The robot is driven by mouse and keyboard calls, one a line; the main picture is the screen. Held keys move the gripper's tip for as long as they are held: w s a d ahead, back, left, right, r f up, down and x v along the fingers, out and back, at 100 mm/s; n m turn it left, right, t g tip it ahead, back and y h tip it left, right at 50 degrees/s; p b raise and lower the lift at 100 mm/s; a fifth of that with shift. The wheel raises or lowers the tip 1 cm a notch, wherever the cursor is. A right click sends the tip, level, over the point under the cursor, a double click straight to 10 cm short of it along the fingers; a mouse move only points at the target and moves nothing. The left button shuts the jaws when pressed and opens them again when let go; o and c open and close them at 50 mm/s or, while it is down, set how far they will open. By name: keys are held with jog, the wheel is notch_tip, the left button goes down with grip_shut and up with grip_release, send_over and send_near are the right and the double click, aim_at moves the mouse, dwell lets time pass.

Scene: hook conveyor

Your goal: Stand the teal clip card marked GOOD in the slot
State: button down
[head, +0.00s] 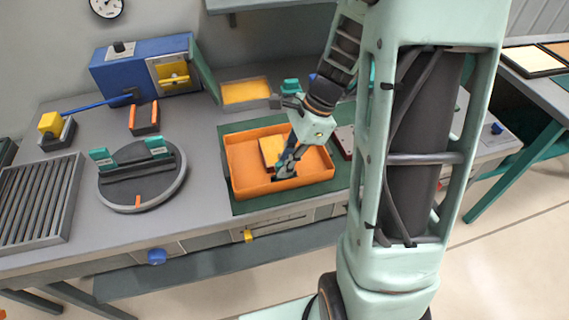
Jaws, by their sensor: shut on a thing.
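My gripper (286,168) reaches down into the orange bin, tilted, just right of a yellow block. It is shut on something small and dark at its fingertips. I cannot make out what that is. Two teal cards stand on the grey round turntable (128,198): one at the left (102,158) and one at the right (157,147). Their markings are too small to read. A dark raised bar (138,172) crosses the turntable. Another teal piece (290,86) shows at the back, behind my wrist. I cannot tell which card is marked GOOD.
The orange bin (242,188) lies on a green mat, with the yellow block (271,149) inside. A blue box (125,82), a yellow tray (245,91), an orange-sided holder (144,119) and a ribbed grey rack (40,200) stand around. My arm hides the bench's right part.

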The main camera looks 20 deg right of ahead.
jog(key=c, duration=2)
grip_release()
jog(key=shift+o, duration=0.2)
